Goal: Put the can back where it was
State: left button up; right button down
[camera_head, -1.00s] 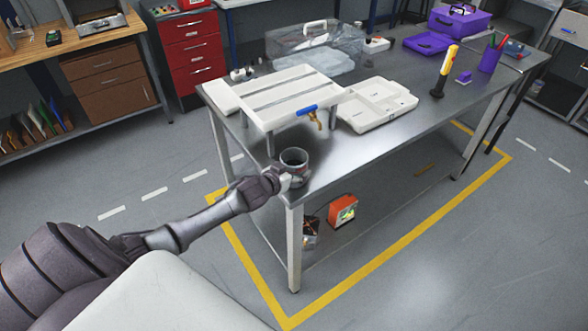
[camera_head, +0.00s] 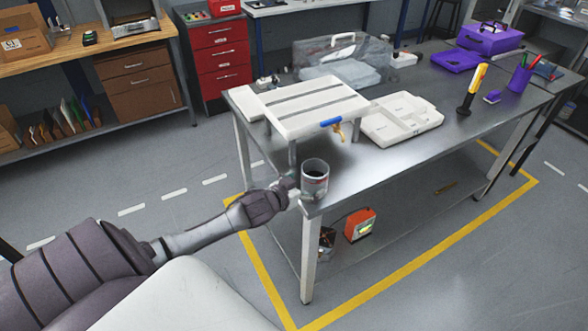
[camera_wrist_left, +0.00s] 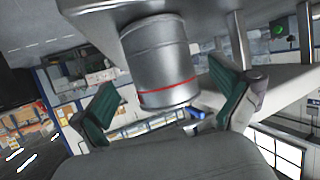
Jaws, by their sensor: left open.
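The can (camera_head: 315,182) is an open-topped metal cylinder with a thin red line. It stands upright on the near left corner of the metal workbench (camera_head: 385,160). My left gripper (camera_head: 290,190) is just left of the can in the head view. In the left wrist view, its green-padded fingers (camera_wrist_left: 168,112) are spread wide, and the can (camera_wrist_left: 160,62) is ahead between them, apart from both pads. My right gripper is not in view.
A white slatted stand (camera_head: 305,105) with a blue-handled tap (camera_head: 332,123) is just behind the can. A white compartment tray (camera_head: 402,122) lies right of it. A clear bin (camera_head: 345,65), yellow-handled tool (camera_head: 473,90) and purple box (camera_head: 490,37) are farther back. An orange box (camera_head: 360,224) is on the lower shelf.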

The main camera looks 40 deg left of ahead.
pick_arm(q)
jog(key=v, duration=0.7)
jog(key=s+a+f+g+y, duration=0.15)
jog(key=s+f, duration=0.25)
jog(key=f, duration=0.5)
jog(key=s+f+g, duration=0.2)
jog(key=s+f, duration=0.2)
jog(key=f, duration=0.4)
jog(key=s+f+g, duration=0.2)
jog(key=s+f, duration=0.2)
jog(key=f, duration=0.5)
jog(key=s+d+f+g, duration=0.2)
jog(key=s+d+f, duration=0.3)
jog(key=s, duration=0.5)
jog(key=s+d+f+m+g+h, duration=0.1)
jog(key=s+d+f+g, duration=0.1)
jog(key=s+d+f, duration=0.3)
jog(key=s+d+f+m+g+b, duration=0.1)
jog(key=s+d+f+g, duration=0.2)
jog(key=s+f, duration=0.8)
jog(key=s+d, duration=0.2)
jog(key=s, duration=0.1)
jog(key=shift+s+d, duration=0.3)
jog(key=shift+s, duration=0.05)
jog(key=shift+h, duration=0.25)
